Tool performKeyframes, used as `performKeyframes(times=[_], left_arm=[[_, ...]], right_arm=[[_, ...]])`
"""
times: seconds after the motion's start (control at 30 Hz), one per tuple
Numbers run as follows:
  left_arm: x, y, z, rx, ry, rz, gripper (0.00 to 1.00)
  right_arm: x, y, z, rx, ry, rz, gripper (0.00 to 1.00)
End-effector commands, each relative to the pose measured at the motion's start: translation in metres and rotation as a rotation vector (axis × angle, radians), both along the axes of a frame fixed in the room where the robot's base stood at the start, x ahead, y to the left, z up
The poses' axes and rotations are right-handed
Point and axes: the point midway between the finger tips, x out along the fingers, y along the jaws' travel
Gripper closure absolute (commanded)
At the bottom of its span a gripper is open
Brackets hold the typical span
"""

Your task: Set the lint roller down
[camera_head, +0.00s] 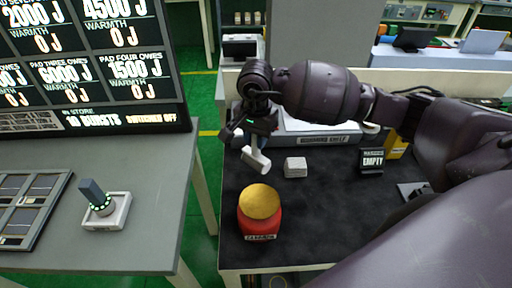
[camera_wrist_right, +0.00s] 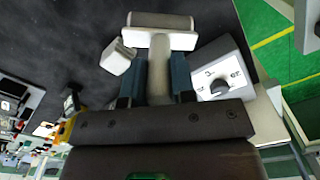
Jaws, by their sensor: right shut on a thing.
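The roller is tilted in the head view. I cannot tell whether it touches the table. My left gripper is not in view.
A pale block (camera_head: 295,168) lies right of the roller. The dark table top (camera_head: 325,210) is clear in the middle.

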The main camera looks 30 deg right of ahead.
Motion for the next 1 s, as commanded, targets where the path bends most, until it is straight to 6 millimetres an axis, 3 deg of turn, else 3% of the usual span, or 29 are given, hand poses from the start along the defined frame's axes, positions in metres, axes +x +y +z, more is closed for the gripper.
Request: performKeyframes(times=[0.3,0.73,0.77,0.8,0.9,1.0], left_arm=[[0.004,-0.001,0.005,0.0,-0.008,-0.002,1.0],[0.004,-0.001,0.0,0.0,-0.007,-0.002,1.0],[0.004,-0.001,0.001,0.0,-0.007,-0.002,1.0],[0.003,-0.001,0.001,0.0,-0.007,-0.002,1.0],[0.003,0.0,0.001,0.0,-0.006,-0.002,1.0],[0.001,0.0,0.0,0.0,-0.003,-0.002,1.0]], right_arm=[[0.0,0.0,-0.037,0.0,0.001,-0.001,0.98],[0.0,0.0,-0.042,-0.001,-0.001,0.001,0.98],[0.0,0.0,-0.041,-0.001,0.001,0.0,0.71],[0.0,0.0,-0.041,0.0,0.0,0.0,0.65],[0.0,0.0,-0.041,0.0,0.0,0.0,0.5],[0.0,0.0,-0.041,0.0,0.0,0.0,0.5]])
